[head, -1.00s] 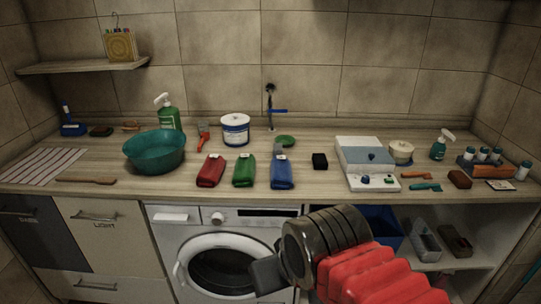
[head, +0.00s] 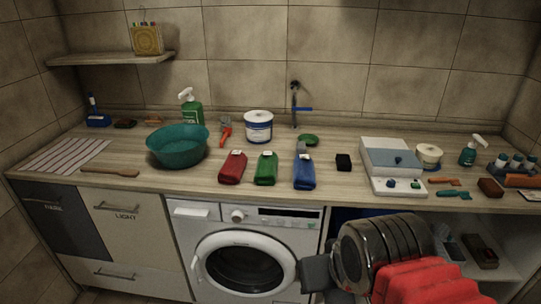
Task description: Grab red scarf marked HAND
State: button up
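The red scarf (head: 232,168) is a folded red bundle with a small white tag, lying on the wooden counter. The tag's writing is too small to read. A green bundle (head: 265,169) and a blue bundle (head: 304,172) lie to its right, each with a similar tag. My gripper (head: 314,272) is low in front of the washing machine, right of and below the red scarf and well apart from it. Its dark fingers show only in part, so I cannot tell whether they are open or shut.
A teal basin (head: 178,148) stands left of the red scarf, with a wooden spoon (head: 110,172) near the front edge. A white tub (head: 258,127) and red-handled brush (head: 225,130) are behind. A white scale-like device (head: 392,160) stands right. The washing machine (head: 248,262) is below the counter.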

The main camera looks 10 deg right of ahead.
aim_at(232, 170)
jog(key=u, duration=0.05)
jog(key=i, duration=1)
jog(key=z, duration=0.05)
